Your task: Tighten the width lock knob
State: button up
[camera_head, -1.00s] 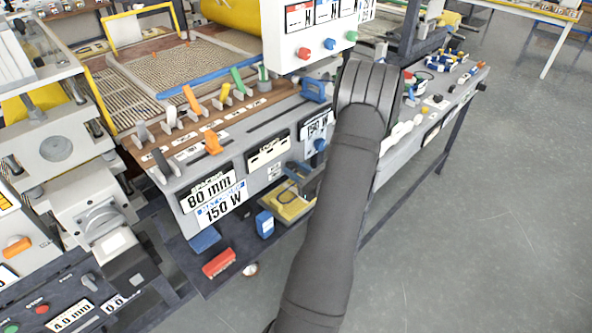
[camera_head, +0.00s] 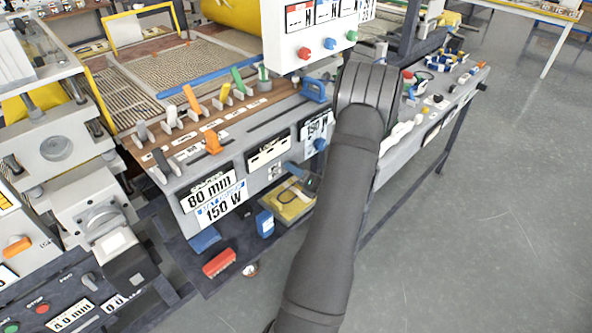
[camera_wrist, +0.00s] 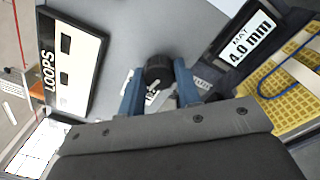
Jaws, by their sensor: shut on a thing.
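In the wrist view a dark round knob (camera_wrist: 158,69) with a pale pointer stands on a grey panel. The two blue fingers of my gripper (camera_wrist: 159,84) are on either side of it and shut on it. Part of a printed label (camera_wrist: 206,84) shows beside the right finger; most of it is hidden, so I cannot read the knob's name. In the head view my arm covers this part of the bench front, and I cannot make out the knob there.
A LOOPS panel (camera_wrist: 70,62) lies left of the knob and a 4.0 mm plate (camera_wrist: 250,38) lies right. A yellow mesh tray (camera_wrist: 296,86) with a blue loop is beyond it. In the head view, levers (camera_head: 190,99) line the bench and open floor (camera_head: 480,230) lies to the right.

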jog(key=m, duration=0.6)
jog(key=shift+m, duration=0.4)
dwell(0.4)
jog(key=o, duration=1)
jog(key=shift+c, duration=0.2)
jog(key=v, duration=1.7)
jog(key=shift+s+f, duration=0.15)
jog(key=shift+s, duration=0.1)
jog(key=x, duration=1.7)
jog(key=shift+w, duration=0.25)
